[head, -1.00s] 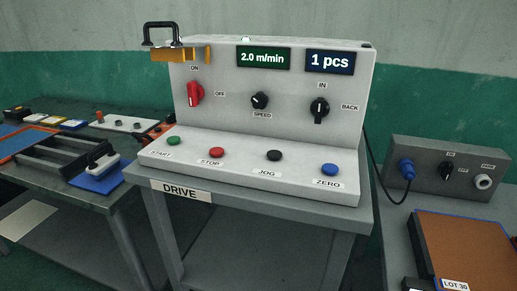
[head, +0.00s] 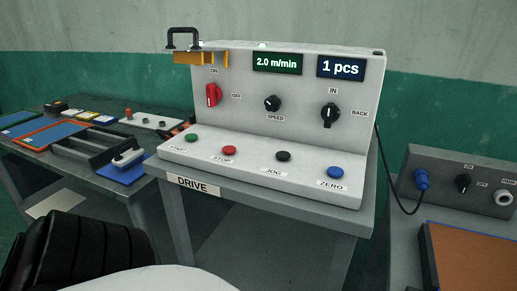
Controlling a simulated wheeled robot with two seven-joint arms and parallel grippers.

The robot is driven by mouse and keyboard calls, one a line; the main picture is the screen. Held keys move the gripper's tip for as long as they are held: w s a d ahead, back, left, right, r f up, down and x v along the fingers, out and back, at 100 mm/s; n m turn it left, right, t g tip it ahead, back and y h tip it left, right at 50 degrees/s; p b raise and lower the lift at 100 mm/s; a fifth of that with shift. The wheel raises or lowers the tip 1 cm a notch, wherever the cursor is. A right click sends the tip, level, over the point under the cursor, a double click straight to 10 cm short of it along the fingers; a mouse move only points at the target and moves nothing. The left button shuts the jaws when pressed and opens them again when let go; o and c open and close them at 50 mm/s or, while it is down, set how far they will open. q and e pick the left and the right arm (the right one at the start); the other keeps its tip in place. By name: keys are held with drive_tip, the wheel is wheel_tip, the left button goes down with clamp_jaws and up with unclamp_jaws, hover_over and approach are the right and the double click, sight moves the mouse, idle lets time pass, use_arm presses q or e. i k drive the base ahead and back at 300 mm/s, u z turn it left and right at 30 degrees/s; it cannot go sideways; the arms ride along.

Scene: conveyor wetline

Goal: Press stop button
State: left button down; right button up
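The red stop button (head: 229,150) sits on the sloped front ledge of the drive console (head: 300,115), above a label reading STOP. It is between the green start button (head: 191,137) and the black jog button (head: 283,156). The blue zero button (head: 335,172) is at the right end of the ledge. Nothing touches or covers the buttons. A black and white part of my own arm fills the lower left, in front of the console stand. Neither of my grippers shows in the head view.
The console has a red switch (head: 213,95), a speed knob (head: 272,103), an IN/BACK knob (head: 330,115) and displays reading 2.0 m/min and 1 pcs. A grey box with a blue plug (head: 422,180) stands right. Trays and a blue-based handled tool (head: 124,166) lie left.

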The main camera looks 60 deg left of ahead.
sight(227, 150)
drive_tip(key=k, duration=0.45)
drive_tip(key=u, duration=1.1)
